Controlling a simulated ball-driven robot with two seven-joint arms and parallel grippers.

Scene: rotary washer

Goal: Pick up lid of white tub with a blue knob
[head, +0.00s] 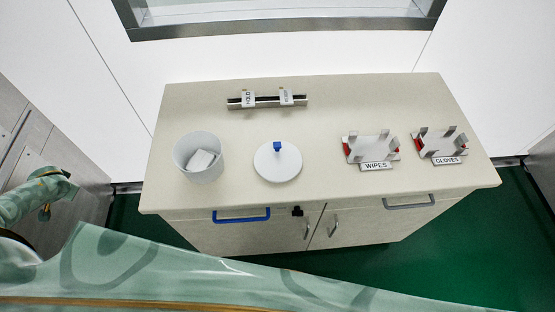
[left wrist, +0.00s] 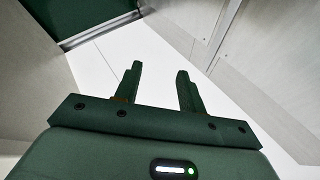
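The round white lid (head: 268,168) lies on the cabinet top left of the middle, with a small blue knob (head: 277,146) standing on it. What is under the lid is hidden from this angle. An open white tub (head: 192,169) with white pieces inside stands just left of it. My left gripper (left wrist: 158,78) is open and empty in the left wrist view, its two fingers apart over the floor. In the head view my left arm is at the far left, well away from the lid. My right gripper is not in view.
The cabinet top (head: 315,125) is clear between the lid and the WIPES holder (head: 374,150). A GLOVES holder (head: 439,146) stands further right. A rail with two small tags (head: 268,101) lies behind the lid. A blue handle (head: 241,216) and a grey handle (head: 409,203) stick out in front.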

